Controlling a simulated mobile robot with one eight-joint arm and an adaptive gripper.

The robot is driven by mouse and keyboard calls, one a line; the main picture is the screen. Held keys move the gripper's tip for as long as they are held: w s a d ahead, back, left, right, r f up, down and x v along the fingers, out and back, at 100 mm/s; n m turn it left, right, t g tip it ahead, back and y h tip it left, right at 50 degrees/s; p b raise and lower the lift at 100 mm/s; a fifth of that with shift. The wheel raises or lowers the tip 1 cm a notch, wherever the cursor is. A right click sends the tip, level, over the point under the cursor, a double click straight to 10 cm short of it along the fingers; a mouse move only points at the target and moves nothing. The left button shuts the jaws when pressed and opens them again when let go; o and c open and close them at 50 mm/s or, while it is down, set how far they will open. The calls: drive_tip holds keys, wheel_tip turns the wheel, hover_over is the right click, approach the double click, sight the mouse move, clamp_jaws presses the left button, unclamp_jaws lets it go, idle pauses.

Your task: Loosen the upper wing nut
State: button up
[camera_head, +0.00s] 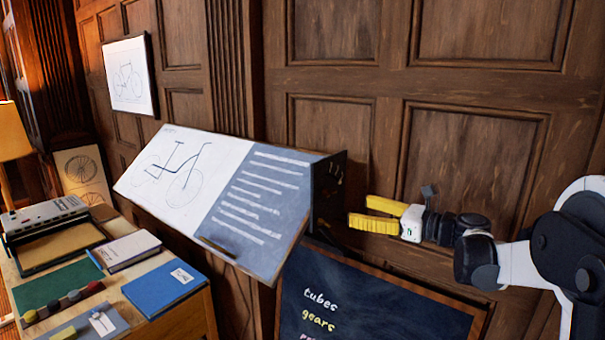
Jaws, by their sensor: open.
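A tilted drafting board (208,190) with a bicycle drawing and a blue panel of pale lines stands against the panelled wall. Its dark right side plate (328,190) faces my arm and bears a few small pale marks. I cannot make out a wing nut there; it is too small or hidden. My gripper (360,213) has two yellow fingers, held apart and empty. The fingers point left toward the side plate, with the tips a little right of it. I cannot tell how far apart in depth they are.
A dark chalkboard (375,304) with coloured words leans below the gripper. A desk at lower left holds a blue folder (164,288), a book (128,250), and a grey machine (45,217). The wood-panelled wall (470,160) stands close behind the arm.

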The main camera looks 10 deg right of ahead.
sight(333, 194)
drive_tip(key=shift+m+t+y, duration=0.3)
drive_tip(key=shift+m, duration=0.3)
drive_tip(key=x, duration=0.7)
drive_tip(key=w+d+r+p+x, duration=0.1)
drive_tip(key=x, duration=0.3)
drive_tip(key=shift+w+r, duration=0.1)
drive_tip(key=c, duration=1.2)
